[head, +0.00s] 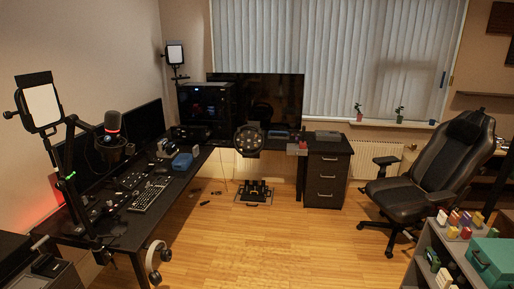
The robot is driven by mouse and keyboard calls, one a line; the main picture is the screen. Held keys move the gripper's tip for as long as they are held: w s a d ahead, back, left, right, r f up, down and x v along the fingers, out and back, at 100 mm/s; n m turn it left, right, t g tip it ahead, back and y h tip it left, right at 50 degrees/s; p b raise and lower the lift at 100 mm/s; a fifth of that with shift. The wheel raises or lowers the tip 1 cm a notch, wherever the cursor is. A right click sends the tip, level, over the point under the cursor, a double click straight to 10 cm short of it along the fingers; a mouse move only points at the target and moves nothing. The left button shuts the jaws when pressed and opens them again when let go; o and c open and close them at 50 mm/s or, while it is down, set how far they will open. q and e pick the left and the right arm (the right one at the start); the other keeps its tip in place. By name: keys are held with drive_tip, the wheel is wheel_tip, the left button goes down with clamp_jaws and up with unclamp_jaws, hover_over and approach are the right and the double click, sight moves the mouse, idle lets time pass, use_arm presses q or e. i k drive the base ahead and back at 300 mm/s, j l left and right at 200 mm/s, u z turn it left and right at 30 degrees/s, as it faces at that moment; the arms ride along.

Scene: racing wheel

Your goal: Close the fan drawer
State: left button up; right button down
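A black drawer unit (325,183) stands under the right end of the far desk. Its front has several drawers with light handles, and they look flush and shut from here. A dark unit (25,262) is cut off by the bottom left corner, with a grey-edged part at its right side; I cannot tell whether that part is an open drawer. No fan is clearly visible, so I cannot tell which drawer is the fan drawer. Neither of my grippers is in view.
A black L-shaped desk (210,150) runs along the left and far sides. A black office chair (405,190) stands right of the drawer unit. A grey shelf (425,260) with a teal box (493,262) fills the bottom right. Wooden floor (270,235) is clear in the middle.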

sight(192, 130)
drive_tip(key=i, duration=0.75)
drive_tip(key=i+l+u, duration=0.1)
drive_tip(key=i, duration=0.65)
drive_tip(key=i+l, duration=0.1)
drive_tip(key=i, duration=0.6)
drive_tip(key=j+u, duration=0.05)
